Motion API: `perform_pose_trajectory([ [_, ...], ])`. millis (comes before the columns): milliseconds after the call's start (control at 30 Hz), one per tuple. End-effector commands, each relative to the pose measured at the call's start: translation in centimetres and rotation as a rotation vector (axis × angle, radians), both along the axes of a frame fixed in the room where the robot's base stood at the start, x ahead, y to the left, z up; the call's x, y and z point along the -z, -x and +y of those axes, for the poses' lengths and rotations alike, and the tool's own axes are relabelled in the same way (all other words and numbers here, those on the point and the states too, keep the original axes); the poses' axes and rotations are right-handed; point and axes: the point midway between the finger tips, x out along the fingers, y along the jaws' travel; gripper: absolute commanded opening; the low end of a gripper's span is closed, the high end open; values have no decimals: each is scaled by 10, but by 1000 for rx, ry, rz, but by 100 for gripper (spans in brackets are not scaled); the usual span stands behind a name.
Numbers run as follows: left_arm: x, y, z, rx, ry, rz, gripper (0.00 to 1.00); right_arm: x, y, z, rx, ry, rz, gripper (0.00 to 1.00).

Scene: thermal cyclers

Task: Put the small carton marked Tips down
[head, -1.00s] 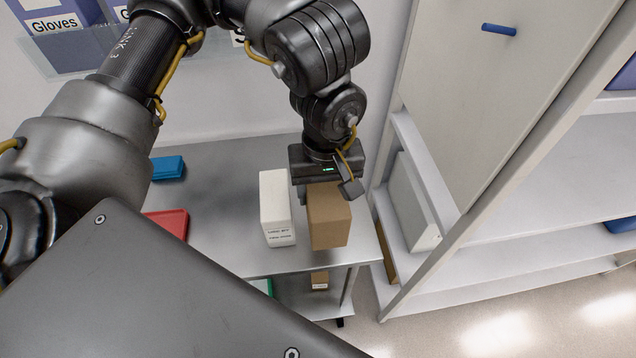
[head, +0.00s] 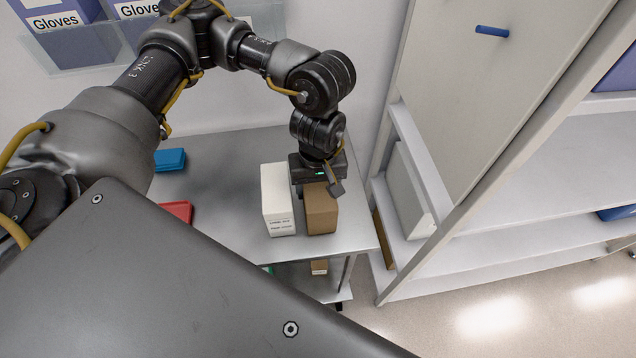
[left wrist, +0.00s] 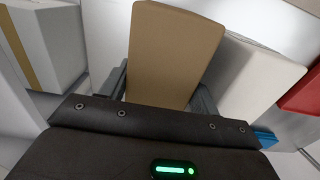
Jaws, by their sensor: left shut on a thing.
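A brown carton (head: 321,212) is between the fingers of my left gripper (head: 320,186), at the right end of the grey metal table. My left gripper is shut on it from above. The left wrist view also shows the brown carton (left wrist: 175,50) upright between the two fingers (left wrist: 160,88). No Tips marking can be read on the faces that show. Its base is at or very near the table top; I cannot tell whether it touches. My right gripper is not in view.
A white carton (head: 278,205) with small print stands close to the left of the brown one. Blue (head: 170,159) and red (head: 178,211) items lie further left on the table (head: 225,190). A white shelf unit (head: 455,235) stands to the right.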

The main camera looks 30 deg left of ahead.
Motion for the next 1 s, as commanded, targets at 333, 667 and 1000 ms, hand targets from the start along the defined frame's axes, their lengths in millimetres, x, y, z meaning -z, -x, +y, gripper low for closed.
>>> perform_pose_trajectory([
  [333, 4, 0, 0, 0, 1, -1, 63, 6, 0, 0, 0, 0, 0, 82],
  [667, 2, 0, 0, 0, 1, -1, 71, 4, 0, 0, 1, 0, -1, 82],
  [1000, -40, -2, -1, 3, 2, -9, 71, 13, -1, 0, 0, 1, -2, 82],
])
